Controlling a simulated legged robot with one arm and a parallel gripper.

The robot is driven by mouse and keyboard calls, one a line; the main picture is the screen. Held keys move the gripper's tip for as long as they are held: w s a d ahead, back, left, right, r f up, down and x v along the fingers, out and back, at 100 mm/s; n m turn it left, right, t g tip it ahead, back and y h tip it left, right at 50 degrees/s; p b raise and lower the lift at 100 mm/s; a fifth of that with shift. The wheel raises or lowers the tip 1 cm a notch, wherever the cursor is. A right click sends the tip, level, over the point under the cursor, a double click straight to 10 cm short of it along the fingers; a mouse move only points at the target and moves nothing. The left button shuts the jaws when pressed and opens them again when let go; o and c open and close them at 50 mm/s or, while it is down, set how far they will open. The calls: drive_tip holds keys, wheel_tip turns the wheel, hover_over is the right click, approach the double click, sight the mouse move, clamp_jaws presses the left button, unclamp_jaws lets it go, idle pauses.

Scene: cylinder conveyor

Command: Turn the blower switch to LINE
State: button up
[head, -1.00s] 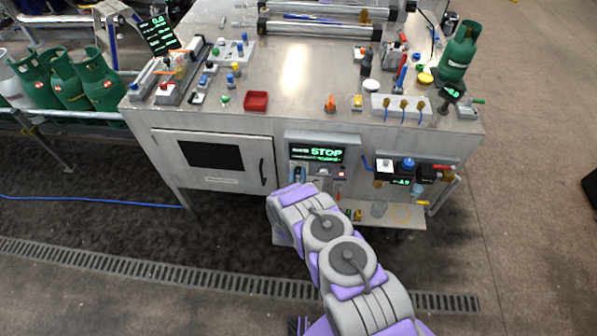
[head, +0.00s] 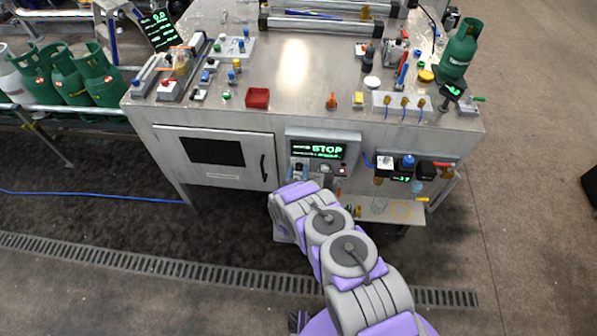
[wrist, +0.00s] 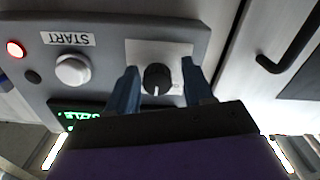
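A black rotary knob (wrist: 157,79) on a white label plate (wrist: 135,52) shows upside down in the wrist view, on a grey panel. I take it as the blower switch; the label text is too small to read. My gripper (wrist: 160,86) is open, with one dark blue finger on each side of the knob. Gaps show between fingers and knob. My arm hides part of the panel's lower area there.
A white START button (wrist: 73,70) and a lit red lamp (wrist: 15,48) lie left of the knob in the wrist view. A black cabinet handle (wrist: 290,51) stands out at right. A regulator unit (head: 408,166) hangs right of the panel in the head view.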

drive_tip(key=shift+o, duration=0.4)
drive_tip(key=shift+r, duration=0.1)
drive_tip(key=shift+d, duration=0.1)
drive_tip(key=shift+s, duration=0.35)
drive_tip(key=s+p, duration=0.3)
drive_tip(key=s, duration=1.3)
drive_tip(key=shift+s+a, duration=0.3)
drive_tip(key=shift+a, duration=0.1)
